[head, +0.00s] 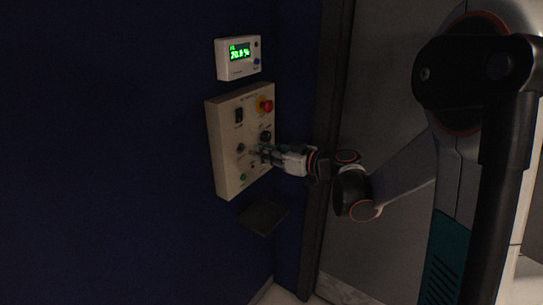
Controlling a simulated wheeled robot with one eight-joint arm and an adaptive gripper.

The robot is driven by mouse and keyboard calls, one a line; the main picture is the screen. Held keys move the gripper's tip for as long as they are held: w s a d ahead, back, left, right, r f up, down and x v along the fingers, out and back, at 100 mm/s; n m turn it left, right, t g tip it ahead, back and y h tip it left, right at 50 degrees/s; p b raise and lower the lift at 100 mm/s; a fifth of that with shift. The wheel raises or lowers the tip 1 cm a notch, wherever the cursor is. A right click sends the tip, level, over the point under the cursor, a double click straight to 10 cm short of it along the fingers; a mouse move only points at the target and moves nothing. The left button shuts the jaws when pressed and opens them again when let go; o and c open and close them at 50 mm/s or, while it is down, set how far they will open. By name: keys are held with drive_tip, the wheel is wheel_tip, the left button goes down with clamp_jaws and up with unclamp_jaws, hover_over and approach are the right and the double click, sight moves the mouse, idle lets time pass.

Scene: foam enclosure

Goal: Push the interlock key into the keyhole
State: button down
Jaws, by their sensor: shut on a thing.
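A beige control panel (226,150) is mounted on the dark blue wall, left of the picture's middle. My gripper (256,152) reaches in from the right, with its fingers at the lower right part of the panel's front. It is shut on the interlock key, which is small and mostly hidden by the fingers. A small dark round fitting (240,148) shows just left of the fingertips. I cannot tell whether it is the keyhole, or whether the key touches the panel.
A red emergency button (266,106) on a yellow base, a black switch (239,115), a dark knob (266,136) and a green button (242,177) are on the panel. A white meter (238,59) with green digits hangs above. A dark shelf (263,217) juts out below.

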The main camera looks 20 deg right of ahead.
sight(240, 145)
drive_tip(key=shift+x, duration=1.3)
drive_tip(key=shift+w+a+r+b, duration=0.1)
drive_tip(key=shift+w+a+b, duration=0.05)
drive_tip(key=shift+w+a, duration=0.45)
drive_tip(key=shift+w+a+r+b, duration=0.15)
drive_tip(key=shift+w+a, duration=0.3)
drive_tip(key=shift+w, duration=0.35)
idle(1.2)
drive_tip(key=c, duration=1.7)
unclamp_jaws()
drive_tip(key=shift+o, duration=0.2)
drive_tip(key=shift+d, duration=0.1)
drive_tip(key=v, duration=1.2)
